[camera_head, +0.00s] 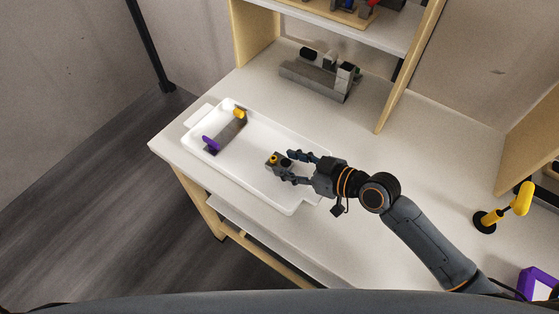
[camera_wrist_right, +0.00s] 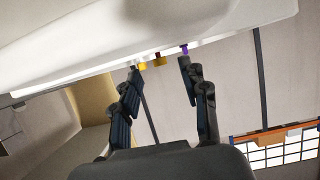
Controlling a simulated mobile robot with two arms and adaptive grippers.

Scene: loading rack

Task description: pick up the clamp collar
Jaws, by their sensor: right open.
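A small grey part with a yellow-orange knob (camera_head: 273,159) and a dark round spot lies in the white tray (camera_head: 226,175). It appears to be the clamp collar, but it is too small to be sure. My right gripper (camera_head: 289,166) is open, its two fingers reaching left over the tray at the right side of this part. I cannot tell if they touch it. In the right wrist view the open fingers (camera_wrist_right: 160,72) point toward the tray edge, with small yellow bits (camera_wrist_right: 150,63) between the tips. My left gripper is not in view.
A grey bracket (camera_head: 227,134) with yellow and purple ends lies at the tray's left. A grey fixture (camera_head: 320,76) stands at the back below a wooden-sided shelf. A yellow-handled tool (camera_head: 520,203) stands at the right. The white tabletop (camera_head: 400,160) behind my right arm is clear.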

